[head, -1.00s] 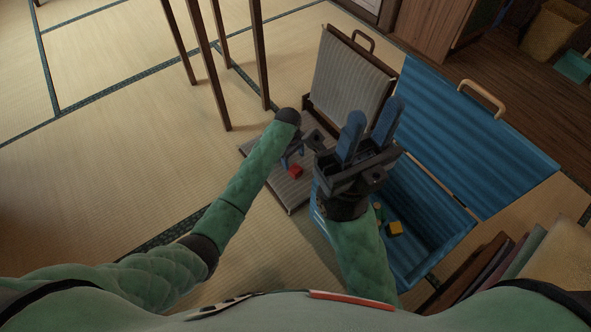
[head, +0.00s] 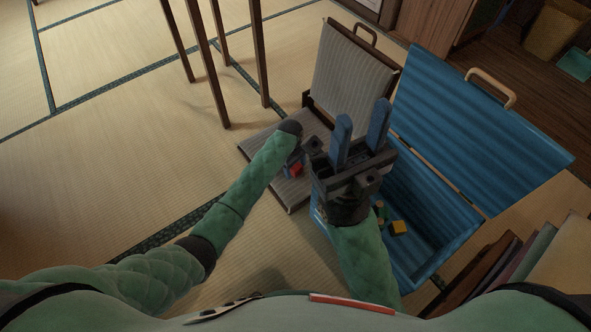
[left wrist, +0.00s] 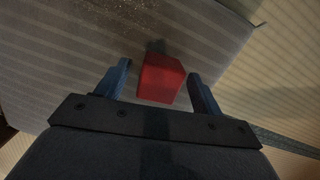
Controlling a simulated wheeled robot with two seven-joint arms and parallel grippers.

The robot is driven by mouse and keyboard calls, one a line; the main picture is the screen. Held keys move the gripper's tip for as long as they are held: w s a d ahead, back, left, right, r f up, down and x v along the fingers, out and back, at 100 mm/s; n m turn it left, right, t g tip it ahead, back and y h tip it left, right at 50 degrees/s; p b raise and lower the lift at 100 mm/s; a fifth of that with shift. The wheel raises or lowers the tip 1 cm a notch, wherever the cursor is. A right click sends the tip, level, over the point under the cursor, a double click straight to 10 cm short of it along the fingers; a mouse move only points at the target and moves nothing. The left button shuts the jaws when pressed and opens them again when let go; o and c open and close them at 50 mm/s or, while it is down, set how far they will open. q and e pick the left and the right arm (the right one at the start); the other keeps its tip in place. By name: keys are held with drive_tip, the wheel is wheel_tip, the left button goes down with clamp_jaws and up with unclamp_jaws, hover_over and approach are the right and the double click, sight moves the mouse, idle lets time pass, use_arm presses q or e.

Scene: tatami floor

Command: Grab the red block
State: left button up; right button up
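The red block (head: 296,170) lies in the grey striped open case (head: 262,146), on its lower half. In the left wrist view the red block (left wrist: 160,78) sits between the two blue fingers of my left gripper (left wrist: 158,84). The fingers are apart, with a gap visible on each side of the block. In the head view my left gripper (head: 293,161) is low at the block and partly hidden by my left arm. My right gripper (head: 360,136) is open and empty, its blue fingers spread, above the space between the two cases.
A blue open case (head: 428,255) stands to the right, with a yellow block (head: 399,228) and other small blocks inside. Its lid (head: 485,130) leans back. Wooden legs (head: 209,65) stand behind on the left. The left floor is clear.

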use_arm(q)
drive_tip(key=c, duration=1)
drive_tip(key=shift+r, duration=0.1)
drive_tip(key=shift+c, duration=0.2)
